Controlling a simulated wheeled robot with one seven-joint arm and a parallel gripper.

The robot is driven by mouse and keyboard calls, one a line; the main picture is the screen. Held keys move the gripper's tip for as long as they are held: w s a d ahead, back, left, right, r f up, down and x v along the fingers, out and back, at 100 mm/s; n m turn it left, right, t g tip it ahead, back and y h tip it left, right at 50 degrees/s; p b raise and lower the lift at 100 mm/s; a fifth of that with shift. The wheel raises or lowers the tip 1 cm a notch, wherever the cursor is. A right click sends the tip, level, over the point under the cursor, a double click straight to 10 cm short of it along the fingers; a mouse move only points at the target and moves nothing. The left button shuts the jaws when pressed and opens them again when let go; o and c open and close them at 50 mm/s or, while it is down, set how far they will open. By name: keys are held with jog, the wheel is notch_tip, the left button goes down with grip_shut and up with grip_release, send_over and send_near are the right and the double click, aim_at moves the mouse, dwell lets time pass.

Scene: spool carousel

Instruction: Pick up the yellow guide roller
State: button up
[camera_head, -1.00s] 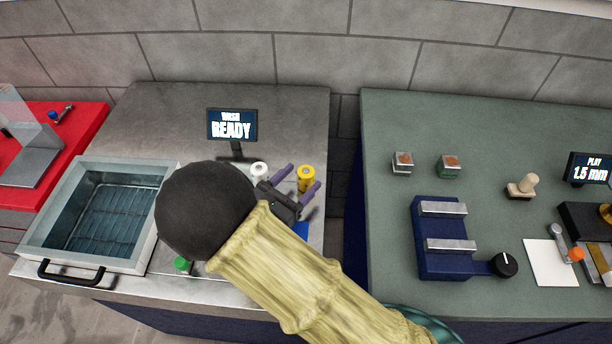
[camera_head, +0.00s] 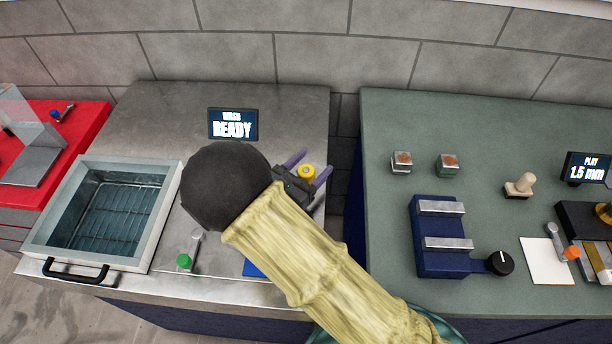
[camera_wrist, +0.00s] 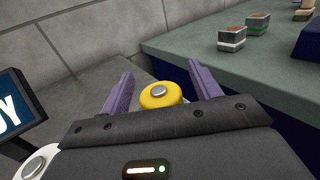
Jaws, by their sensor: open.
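The yellow guide roller (camera_head: 306,171) stands on the steel counter, mostly hidden behind my gripper in the head view. In the wrist view the roller (camera_wrist: 161,95) shows its yellow top with a grey metal centre. My gripper (camera_head: 309,164) is open, with one purple finger on each side of the roller. In the wrist view the fingers of my gripper (camera_wrist: 163,84) flank the roller with gaps on both sides, the right gap looking a little wider. Whether the fingertips reach below the roller's top is hard to tell.
A white roller (camera_wrist: 36,164) is at the lower left of the wrist view, near the display (camera_head: 233,124) reading "READY". A wash basin (camera_head: 104,212) lies left. A green-topped lever (camera_head: 185,261) is at the front. The green bench (camera_head: 375,130) stands right, across a gap.

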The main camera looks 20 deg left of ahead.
aim_at(311, 166)
jog(key=shift+c, duration=0.4)
jog(key=c, duration=1.1)
notch_tip(311, 166, up, 10)
jog(key=shift+r, duration=0.1)
